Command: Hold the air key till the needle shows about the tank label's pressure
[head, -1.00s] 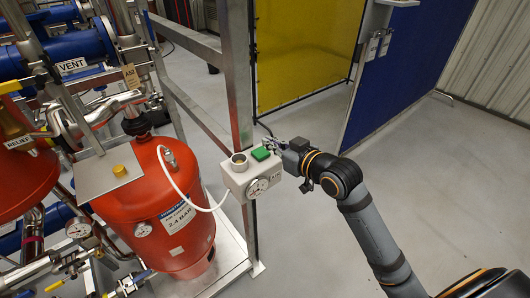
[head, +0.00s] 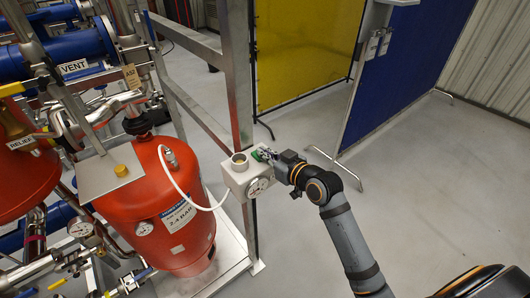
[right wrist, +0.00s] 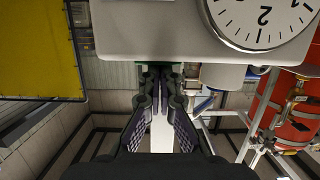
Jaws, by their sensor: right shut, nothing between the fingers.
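The red tank (head: 140,205) stands at left with a label (head: 178,214) reading 2.4 BAR. A pale box (head: 235,180) on the frame post carries a round white gauge (head: 259,187) and a green key (head: 258,155) on top. The gauge also fills the top right of the right wrist view (right wrist: 262,14); its needle cannot be read in either view. My right gripper (head: 268,155) is shut and empty, its fingertips over the green key. In the right wrist view its fingers (right wrist: 160,75) meet at the green edge; whether the key is pressed cannot be told. My left gripper is out of view.
A white hose (head: 183,190) runs from the tank to the box. The grey frame post (head: 238,90) stands right behind the box. Yellow (head: 300,50) and blue (head: 400,70) panels stand behind. The floor (head: 440,190) at right is clear.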

